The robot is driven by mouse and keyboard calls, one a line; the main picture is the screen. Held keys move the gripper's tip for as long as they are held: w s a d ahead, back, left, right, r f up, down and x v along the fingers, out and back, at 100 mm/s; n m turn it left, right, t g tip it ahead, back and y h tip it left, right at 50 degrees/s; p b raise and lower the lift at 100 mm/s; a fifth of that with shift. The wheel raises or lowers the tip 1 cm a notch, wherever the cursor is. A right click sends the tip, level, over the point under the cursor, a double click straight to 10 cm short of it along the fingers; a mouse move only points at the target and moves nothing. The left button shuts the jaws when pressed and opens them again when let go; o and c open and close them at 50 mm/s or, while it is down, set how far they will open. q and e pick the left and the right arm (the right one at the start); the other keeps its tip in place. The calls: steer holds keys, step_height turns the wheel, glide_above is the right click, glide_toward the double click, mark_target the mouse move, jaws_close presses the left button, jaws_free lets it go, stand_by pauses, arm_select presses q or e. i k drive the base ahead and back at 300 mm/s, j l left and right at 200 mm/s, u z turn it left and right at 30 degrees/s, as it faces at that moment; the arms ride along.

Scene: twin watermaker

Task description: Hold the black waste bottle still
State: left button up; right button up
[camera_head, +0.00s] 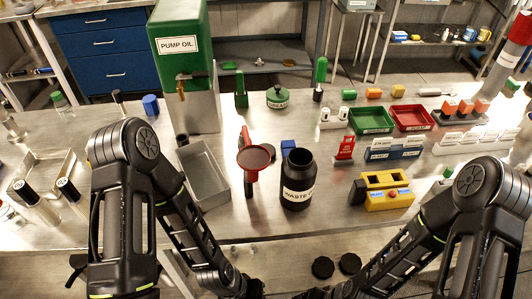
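The black waste bottle (297,172) stands upright and open-topped on the metal bench, near its front edge at the middle of the head view. Its white label reads "WASTE". Both of my arms reach down toward the bottom edge of the picture, the left forearm left of the bottle and the right forearm to its right. The gripper fingers are cut off below the frame, so their state is hidden. Nothing of mine touches the bottle.
A yellow device (384,192) lies to the right. The green pump oil tank (181,30) stands at back left. Bench directly before the bottle is clear.

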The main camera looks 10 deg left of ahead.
mark_target(298, 170)
steer(key=k+l+z, duration=0.15)
steer(key=k+l, duration=0.85)
steer(key=l, duration=0.1)
